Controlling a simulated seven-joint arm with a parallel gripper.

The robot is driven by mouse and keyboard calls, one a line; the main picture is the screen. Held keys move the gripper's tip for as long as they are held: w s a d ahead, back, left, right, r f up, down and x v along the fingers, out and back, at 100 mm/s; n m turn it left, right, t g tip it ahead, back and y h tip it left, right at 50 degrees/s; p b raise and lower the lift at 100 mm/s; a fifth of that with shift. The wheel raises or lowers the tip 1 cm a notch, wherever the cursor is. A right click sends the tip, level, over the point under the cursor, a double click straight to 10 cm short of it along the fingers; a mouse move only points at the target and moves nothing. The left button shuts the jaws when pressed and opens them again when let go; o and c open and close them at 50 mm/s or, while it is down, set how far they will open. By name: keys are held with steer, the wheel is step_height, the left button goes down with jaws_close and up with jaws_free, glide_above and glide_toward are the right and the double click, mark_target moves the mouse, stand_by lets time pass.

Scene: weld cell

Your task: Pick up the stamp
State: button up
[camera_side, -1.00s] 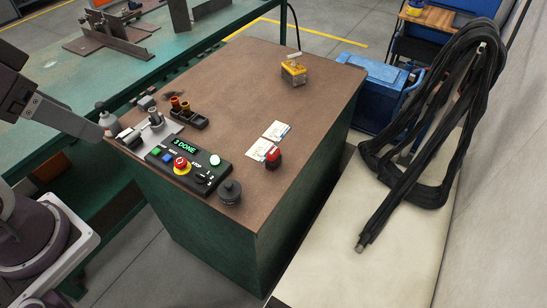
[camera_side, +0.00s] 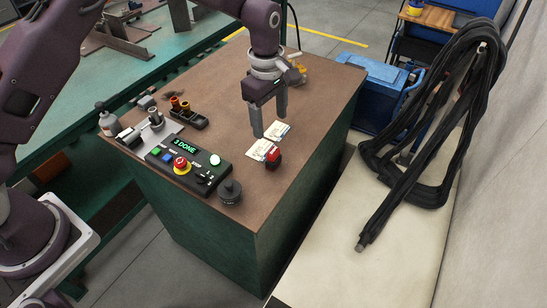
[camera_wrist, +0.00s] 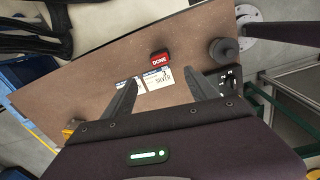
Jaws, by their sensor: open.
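The stamp (camera_side: 273,158) is a small block with a red top and a dark lower part. It stands upright at the near edge of two white cards (camera_side: 259,150) on the brown bench top. My gripper (camera_side: 269,128) points down above the cards, behind the stamp in the side view. Its two fingers are apart with nothing between them, as the wrist view (camera_wrist: 160,80) also shows. It does not touch the stamp.
A control box (camera_side: 188,163) with buttons and a "3 DONE" display stands left of the stamp. A black round knob-like piece (camera_side: 230,191) is near the front edge. A yellow device (camera_side: 297,70) is partly hidden behind my wrist. Bench top right of the cards is clear.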

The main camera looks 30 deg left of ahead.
steer(key=n, duration=0.2)
glide_above(273, 150)
steer(key=shift+g, duration=0.3)
steer(key=f, duration=0.5)
steer(key=shift+w+d+f, duration=0.15)
steer(key=shift+d+f, duration=0.15)
steer(key=f, duration=0.7)
steer(key=shift+a, duration=0.25)
jaws_close()
steer(key=shift+r, duration=0.15)
step_height(273, 150, up, 10)
steer(key=shift+f, duration=0.1)
